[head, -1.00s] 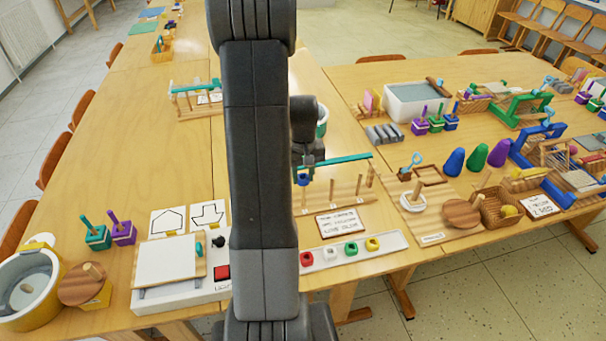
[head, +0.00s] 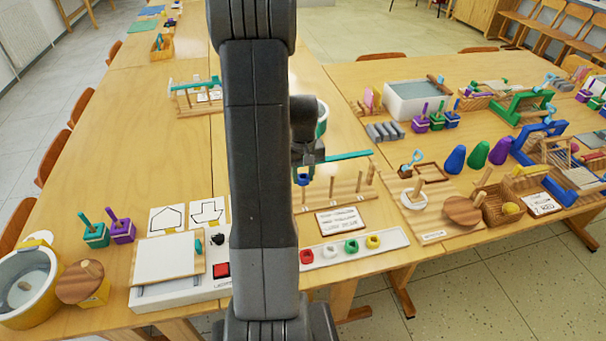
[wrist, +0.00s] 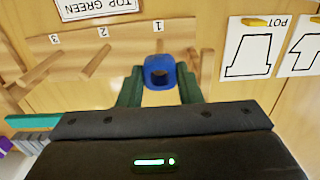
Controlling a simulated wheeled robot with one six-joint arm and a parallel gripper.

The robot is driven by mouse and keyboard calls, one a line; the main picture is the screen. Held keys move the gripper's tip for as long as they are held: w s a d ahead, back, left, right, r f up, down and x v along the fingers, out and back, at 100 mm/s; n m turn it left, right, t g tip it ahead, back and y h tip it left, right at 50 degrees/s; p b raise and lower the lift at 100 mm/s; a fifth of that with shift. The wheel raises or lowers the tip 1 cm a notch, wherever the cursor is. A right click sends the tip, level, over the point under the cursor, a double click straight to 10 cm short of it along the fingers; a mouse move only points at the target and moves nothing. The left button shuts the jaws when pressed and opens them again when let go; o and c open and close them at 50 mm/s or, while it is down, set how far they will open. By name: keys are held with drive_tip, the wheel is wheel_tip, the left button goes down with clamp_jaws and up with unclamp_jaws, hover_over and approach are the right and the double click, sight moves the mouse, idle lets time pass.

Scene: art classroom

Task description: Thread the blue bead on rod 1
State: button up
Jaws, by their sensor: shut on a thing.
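My gripper (wrist: 160,90) is shut on the blue bead (wrist: 160,68), which sits between its green fingertips with its dark hole facing the wrist camera. In the head view my gripper (head: 303,174) and the blue bead (head: 303,181) are partly hidden by my arm. The wooden rod board (wrist: 130,37) carries numbers 1, 2 and 3. Rod 1 (wrist: 159,46) shows behind the bead, in line with it; I cannot tell whether its tip is inside the hole. Rod 2 (wrist: 95,62) and rod 3 (wrist: 41,67) stand bare to the left in the wrist view.
A white tray (head: 328,258) with red, white, green and yellow beads lies in front of the board. A text card (head: 337,221) lies between them. A teal bar (head: 348,156) is behind the rods. Picture cards (head: 170,220) lie to the left.

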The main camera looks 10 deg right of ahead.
drive_tip(key=shift+f+b, duration=0.4)
drive_tip(key=shift+f, duration=0.1)
idle(0.3)
idle(0.4)
drive_tip(key=o, duration=1)
drive_tip(key=shift+o, duration=0.2)
wheel_tip(320, 180, up, 14)
drive_tip(key=shift+f, duration=0.15)
